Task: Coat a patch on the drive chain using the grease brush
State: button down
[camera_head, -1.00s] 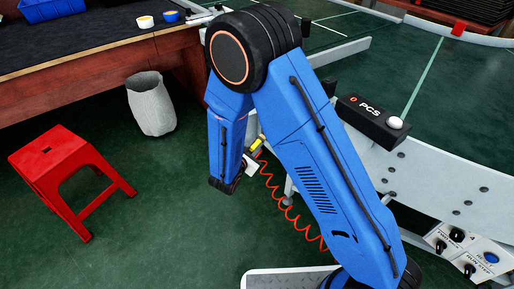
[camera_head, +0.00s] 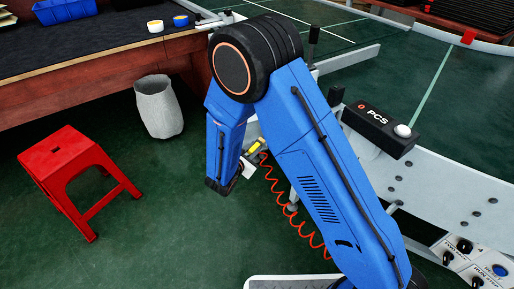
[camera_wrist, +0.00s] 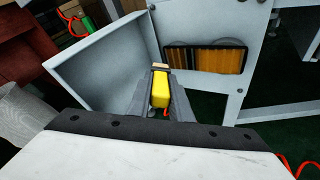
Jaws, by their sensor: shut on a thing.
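In the wrist view, my gripper (camera_wrist: 160,92) is shut on the grease brush (camera_wrist: 160,90), a yellow-handled brush. Its pale tan tip points ahead, away from my wrist. Ahead and to the right, a black-framed opening (camera_wrist: 206,46) in the grey conveyor side shows orange-brown slatted parts. I cannot tell for certain whether these are the drive chain. The brush tip appears apart from that opening. In the head view, the yellow of the brush (camera_head: 255,147) shows beside my forearm, left of the conveyor; my fingers there are too small to make out.
A grey angled panel (camera_wrist: 105,62) stands to the left of the brush in the wrist view. A red coiled hose (camera_head: 292,205) hangs near the conveyor. A PCS box (camera_head: 379,129) sits on the conveyor edge. A red stool (camera_head: 72,165) and grey bin (camera_head: 159,107) stand left on open floor.

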jog(key=shift+s+a, duration=0.6)
jog(key=shift+a, duration=0.2)
jog(key=shift+s+a, duration=0.55)
jog(key=shift+a, duration=0.25)
jog(key=shift+a, duration=0.1)
jog(key=shift+s+a, duration=0.8)
jog(key=shift+a, duration=0.35)
jog(key=shift+w+d, duration=0.75)
jog(key=shift+d, duration=0.35)
jog(key=shift+w+d, duration=0.75)
jog(key=shift+d, duration=0.4)
jog(key=shift+w+d, duration=0.75)
jog(key=shift+d, duration=0.35)
jog(key=shift+w+d, duration=0.3)
jog(key=shift+d, duration=0.15)
jog(key=shift+s, duration=0.1)
